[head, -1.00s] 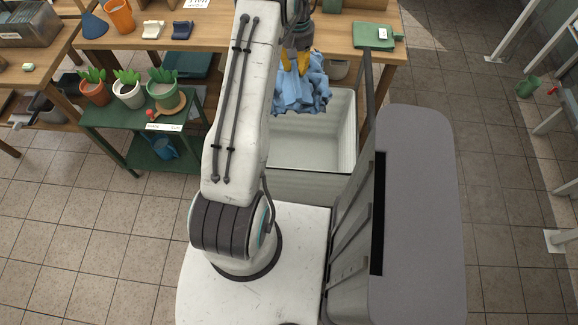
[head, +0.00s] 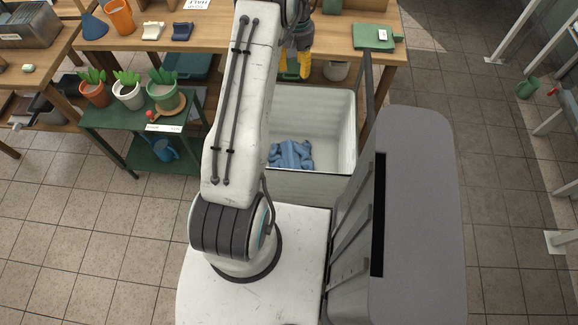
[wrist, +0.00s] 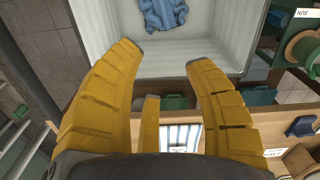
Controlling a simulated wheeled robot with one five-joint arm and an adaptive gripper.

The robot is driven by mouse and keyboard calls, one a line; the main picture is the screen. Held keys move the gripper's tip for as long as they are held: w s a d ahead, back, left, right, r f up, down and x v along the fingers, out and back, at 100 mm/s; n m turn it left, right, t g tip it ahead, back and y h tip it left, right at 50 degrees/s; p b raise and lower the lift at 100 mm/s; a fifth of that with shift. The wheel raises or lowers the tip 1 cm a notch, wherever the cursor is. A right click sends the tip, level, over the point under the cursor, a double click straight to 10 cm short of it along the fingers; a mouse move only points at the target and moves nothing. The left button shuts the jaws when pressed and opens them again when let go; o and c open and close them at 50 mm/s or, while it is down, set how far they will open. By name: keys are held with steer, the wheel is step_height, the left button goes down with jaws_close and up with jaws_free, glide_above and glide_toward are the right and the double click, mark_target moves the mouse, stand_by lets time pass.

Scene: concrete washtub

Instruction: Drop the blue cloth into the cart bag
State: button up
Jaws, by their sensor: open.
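The blue cloth (head: 290,154) lies crumpled on the floor of a whitish open-topped bin, the cart bag (head: 325,108). My arm hides the bin's left part in the head view. In the wrist view the cloth (wrist: 163,14) shows at the top edge, partly cut off, inside the bag (wrist: 98,20). My gripper (head: 296,72) is above the bag's far side, apart from the cloth. In the wrist view my gripper's yellow fingers (wrist: 165,62) are spread wide with nothing between them.
A wooden table (head: 225,30) stands behind the bag, with a green book-like item (head: 373,37) on it. A green stand (head: 125,112) with potted plants is at the left. Tiled floor (head: 510,200) is open at the right.

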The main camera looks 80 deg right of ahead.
step_height(320, 180, up, 11)
steer(key=shift+r, duration=0.15)
stand_by(0.4)
stand_by(0.7)
